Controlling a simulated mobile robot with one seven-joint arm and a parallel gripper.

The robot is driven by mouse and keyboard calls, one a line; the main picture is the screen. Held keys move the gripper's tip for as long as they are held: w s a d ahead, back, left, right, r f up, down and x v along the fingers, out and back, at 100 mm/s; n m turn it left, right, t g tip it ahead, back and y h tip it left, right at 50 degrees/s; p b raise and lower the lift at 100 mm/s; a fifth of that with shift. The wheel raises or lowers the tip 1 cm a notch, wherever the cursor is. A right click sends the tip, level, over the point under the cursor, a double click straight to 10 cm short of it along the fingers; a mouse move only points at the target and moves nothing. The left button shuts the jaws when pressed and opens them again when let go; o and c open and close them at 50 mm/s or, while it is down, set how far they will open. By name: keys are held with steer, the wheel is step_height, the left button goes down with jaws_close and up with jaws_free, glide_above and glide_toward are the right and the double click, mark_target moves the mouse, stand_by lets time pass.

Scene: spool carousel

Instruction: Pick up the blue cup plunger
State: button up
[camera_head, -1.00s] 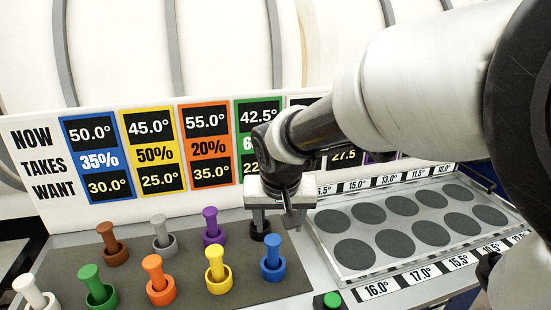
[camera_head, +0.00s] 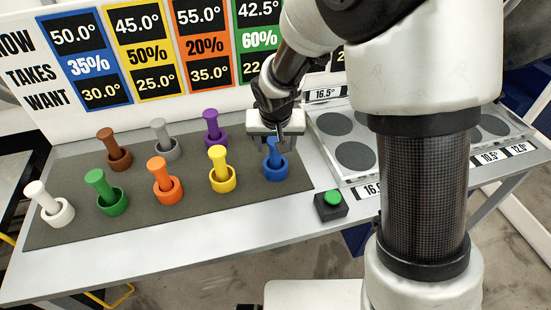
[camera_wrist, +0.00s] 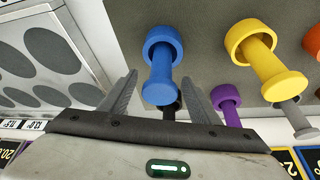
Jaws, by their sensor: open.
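The blue cup plunger (camera_head: 274,169), a ring-shaped cup with a knobbed handle rising from it, stands at the right end of the dark mat. My gripper (camera_head: 274,148) is open just above and around its handle in the head view, which hides part of the top. In the wrist view the blue plunger (camera_wrist: 161,65) lies ahead of the gap between the two grey fingers (camera_wrist: 160,95). Its knob is near the fingertip line. I cannot tell whether a finger touches it.
Yellow (camera_head: 221,177), orange (camera_head: 165,184), green (camera_head: 108,197), white (camera_head: 52,212), purple (camera_head: 212,130), grey (camera_head: 164,140) and brown (camera_head: 116,155) plungers share the mat (camera_head: 75,230). A black one (camera_wrist: 172,105) is partly hidden behind the blue. A green button (camera_head: 331,200) and round-padded tray (camera_head: 337,150) lie right.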

steer(key=shift+x, duration=1.1)
steer(key=shift+r, duration=0.1)
steer(key=c, duration=1.3)
